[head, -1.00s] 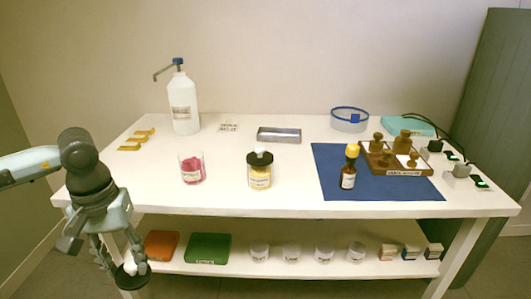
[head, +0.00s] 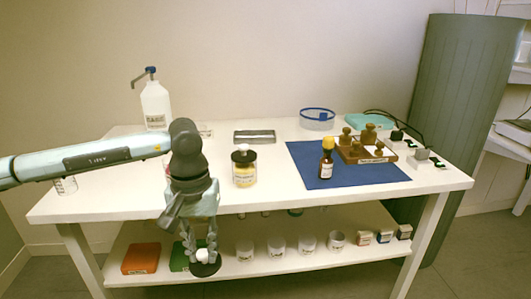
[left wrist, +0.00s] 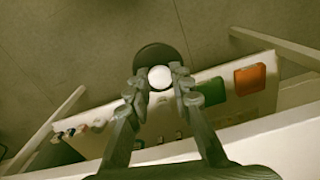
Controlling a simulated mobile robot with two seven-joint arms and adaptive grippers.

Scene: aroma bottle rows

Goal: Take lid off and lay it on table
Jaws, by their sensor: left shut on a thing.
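My left gripper (head: 201,250) points down and is shut on a black round lid (head: 206,268) by its white knob (head: 202,254). The left wrist view shows the gripper (left wrist: 160,84) with the white knob (left wrist: 160,77) between its fingertips and the dark lid disc (left wrist: 155,55) beyond. The lid hangs in front of the white table (head: 110,203), with floor behind it in the wrist view. The pink-filled jar is mostly hidden behind my left arm. A yellow-filled jar (head: 244,175) stands on the table with its own black lid on. My right gripper is not in view.
A pump bottle (head: 155,105), a metal tray (head: 254,137) and a blue mat (head: 318,180) with a brown bottle (head: 327,163) are on the table. A wooden weight block (head: 372,158) stands at right. Bare tabletop lies along the front edge.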

